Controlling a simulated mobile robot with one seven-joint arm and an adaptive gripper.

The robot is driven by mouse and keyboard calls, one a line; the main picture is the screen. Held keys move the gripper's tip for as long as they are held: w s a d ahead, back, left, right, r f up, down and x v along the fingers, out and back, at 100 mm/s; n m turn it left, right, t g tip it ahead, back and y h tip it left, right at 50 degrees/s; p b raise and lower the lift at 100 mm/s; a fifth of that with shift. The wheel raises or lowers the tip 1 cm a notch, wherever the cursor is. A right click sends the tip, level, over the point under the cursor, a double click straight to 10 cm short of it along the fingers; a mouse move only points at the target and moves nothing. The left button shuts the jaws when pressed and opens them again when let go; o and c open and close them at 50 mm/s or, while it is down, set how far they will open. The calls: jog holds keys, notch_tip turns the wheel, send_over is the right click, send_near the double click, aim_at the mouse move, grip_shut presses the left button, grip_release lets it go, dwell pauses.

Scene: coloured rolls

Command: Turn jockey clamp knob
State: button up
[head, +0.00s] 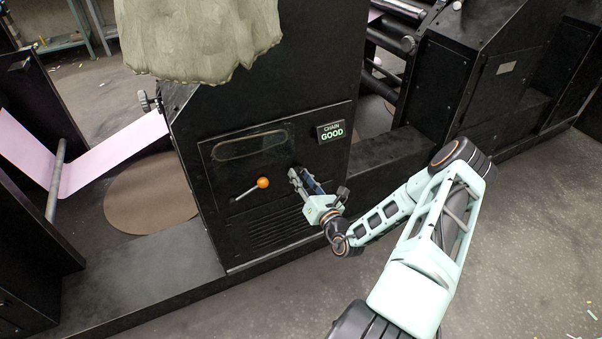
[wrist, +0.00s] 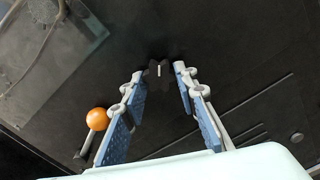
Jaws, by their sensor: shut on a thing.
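The knob (wrist: 160,70) is small, dark and lobed, with a short pale mark on it, and shows in the wrist view on the black machine panel (head: 215,180). My gripper (head: 296,175) reaches the panel right of an orange-balled lever. In the wrist view its blue-padded fingers (wrist: 159,73) stand on either side of the knob, and it is shut on the knob. The pale mark points roughly up and down in the picture. In the head view the fingers hide the knob.
The orange-balled lever (head: 262,183) sits left of my gripper and shows near the left finger in the wrist view (wrist: 97,119). Vent slots (head: 275,232) lie below. The floor at right is mostly clear.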

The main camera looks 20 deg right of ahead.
jog(key=m+p, duration=0.3)
jog(key=m, duration=0.2)
jog(key=shift+r+m, duration=0.1)
jog(key=shift+m, duration=0.2)
jog(key=m+p, duration=0.1)
jog(key=m, duration=0.4)
jog(key=shift+a+p, duration=0.15)
jog(key=shift+p, duration=0.15)
jog(key=m, duration=0.5)
jog(key=shift+m+p, duration=0.35)
jog(key=shift+m, duration=0.05)
jog(key=m, duration=0.5)
jog(key=shift+r+m, duration=0.15)
jog(key=shift+m, duration=0.25)
jog(key=o, duration=1.2)
jog(key=shift+c, duration=0.2)
jog(key=shift+s, duration=0.1)
